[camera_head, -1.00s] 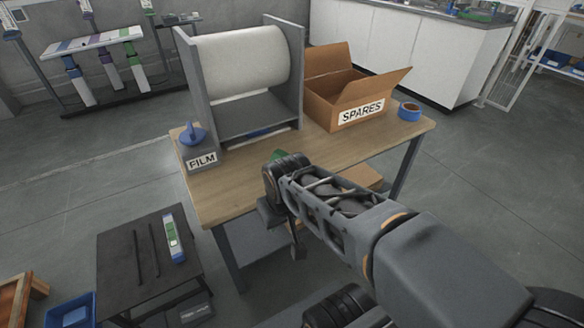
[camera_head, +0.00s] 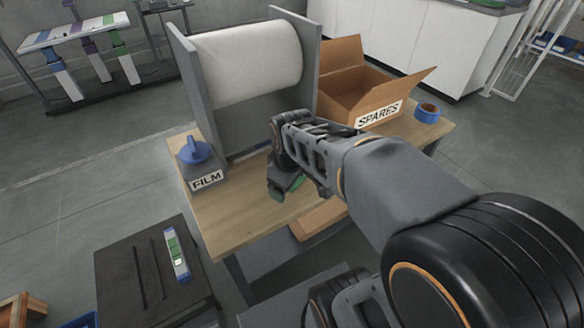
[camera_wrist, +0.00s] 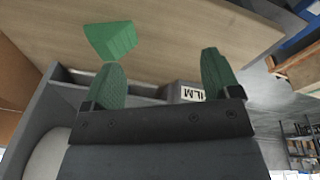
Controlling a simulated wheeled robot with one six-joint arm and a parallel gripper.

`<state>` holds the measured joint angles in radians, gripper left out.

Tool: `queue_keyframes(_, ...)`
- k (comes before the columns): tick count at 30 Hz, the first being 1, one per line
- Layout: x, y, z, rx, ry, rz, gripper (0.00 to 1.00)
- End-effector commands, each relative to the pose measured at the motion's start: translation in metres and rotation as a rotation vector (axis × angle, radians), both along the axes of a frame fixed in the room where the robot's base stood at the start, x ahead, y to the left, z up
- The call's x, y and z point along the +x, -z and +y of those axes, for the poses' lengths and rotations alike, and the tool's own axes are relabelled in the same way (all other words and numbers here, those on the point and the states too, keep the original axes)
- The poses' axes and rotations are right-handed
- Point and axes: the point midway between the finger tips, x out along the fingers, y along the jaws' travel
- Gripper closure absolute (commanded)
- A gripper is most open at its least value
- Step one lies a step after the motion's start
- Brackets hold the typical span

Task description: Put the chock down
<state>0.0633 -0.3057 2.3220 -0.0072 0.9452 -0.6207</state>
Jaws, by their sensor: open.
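The green wedge-shaped chock (camera_wrist: 110,40) is in the wrist view, against the bare wood of the table (camera_wrist: 190,35). It lies just beyond the tip of the left-hand finger, not between the fingers; I cannot tell whether it touches that finger. My gripper (camera_wrist: 160,65) is open, its two green fingers wide apart with nothing between them. In the head view my gripper (camera_head: 286,188) points down over the table (camera_head: 225,215), in front of the film roll stand. Green shows at its end there, but fingers and chock cannot be told apart.
The film roll stand (camera_head: 178,80) is close behind my gripper. A grey FILM block (camera_head: 206,180) with a blue knob is to the left. An open SPARES box (camera_head: 345,85) and blue tape roll (camera_head: 427,113) are to the right. A dark low table (camera_head: 120,260) is at lower left.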

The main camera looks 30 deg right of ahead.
Motion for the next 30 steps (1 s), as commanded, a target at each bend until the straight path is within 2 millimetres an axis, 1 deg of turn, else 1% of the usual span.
queue_keyframes(1, 0.013, -0.011, -0.007, -0.021, -0.119, 0.025, 0.17)
queue_keyframes(6, 0.052, -0.023, -0.029, -0.081, -0.588, 0.088, 0.17)
queue_keyframes(12, 0.087, -0.026, -0.053, -0.111, -1.056, 0.137, 0.17)
queue_keyframes(15, 0.099, -0.024, -0.062, -0.115, -1.228, 0.148, 0.17)
queue_keyframes(18, 0.107, -0.023, -0.069, -0.116, -1.354, 0.154, 0.17)
queue_keyframes(20, 0.11, -0.021, -0.072, -0.117, -1.408, 0.156, 0.17)
queue_keyframes(23, 0.113, -0.013, -0.075, -0.115, -1.465, 0.159, 0.17)
queue_keyframes(30, 0.114, 0.03, -0.076, -0.115, -1.493, 0.16, 0.17)
